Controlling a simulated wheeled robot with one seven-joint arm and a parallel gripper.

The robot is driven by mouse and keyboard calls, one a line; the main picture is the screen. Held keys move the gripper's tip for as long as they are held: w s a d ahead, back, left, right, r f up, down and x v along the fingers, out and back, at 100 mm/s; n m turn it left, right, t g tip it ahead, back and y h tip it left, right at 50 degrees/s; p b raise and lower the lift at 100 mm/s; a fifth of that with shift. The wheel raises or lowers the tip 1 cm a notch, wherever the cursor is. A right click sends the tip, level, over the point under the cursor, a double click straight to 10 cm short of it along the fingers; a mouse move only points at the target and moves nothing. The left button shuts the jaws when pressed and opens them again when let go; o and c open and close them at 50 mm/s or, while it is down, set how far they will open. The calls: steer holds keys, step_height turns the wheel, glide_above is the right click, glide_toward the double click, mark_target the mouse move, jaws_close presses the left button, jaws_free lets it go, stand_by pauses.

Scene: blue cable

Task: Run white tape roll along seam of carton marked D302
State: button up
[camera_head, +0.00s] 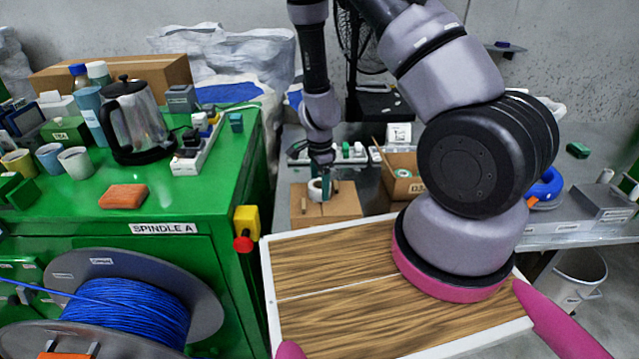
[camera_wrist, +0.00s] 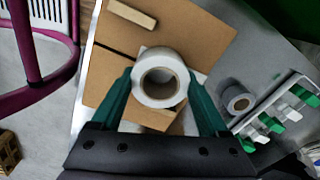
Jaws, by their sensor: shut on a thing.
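A white tape roll (camera_wrist: 158,58) is between the green fingers of my gripper (camera_wrist: 162,84), which is shut on it. In the head view the roll (camera_head: 315,188) and my gripper (camera_head: 322,186) are small, over a brown closed carton (camera_head: 340,207). The carton (camera_wrist: 180,32) fills much of the wrist view, with a dark seam line on its left part; the roll and fingers hide part of it. I cannot tell whether the roll touches the carton. No mark is readable on it. Another, open carton (camera_head: 404,165) to the right bears a partly hidden label starting with D3.
A grey roll (camera_wrist: 237,98) and a rack with green and white parts (camera_wrist: 278,115) lie right of the carton in the wrist view. The wood-topped board (camera_head: 335,265) is in front. A green cabinet (camera_head: 190,215) with a kettle (camera_head: 136,120) stands left.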

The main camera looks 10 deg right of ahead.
steer(key=shift+s, duration=0.2)
steer(key=shift+s+a+r, duration=0.1)
steer(key=shift+s+a, duration=0.1)
steer(key=shift+s, duration=1)
steer(key=shift+s+a, duration=0.2)
steer(key=shift+s, duration=0.9)
steer(key=shift+s+a, duration=0.15)
steer(key=shift+s, duration=0.95)
steer(key=shift+s+a, duration=0.15)
steer(key=shift+s, duration=0.35)
step_height(320, 180, up, 7)
steer(key=shift+w, duration=0.15)
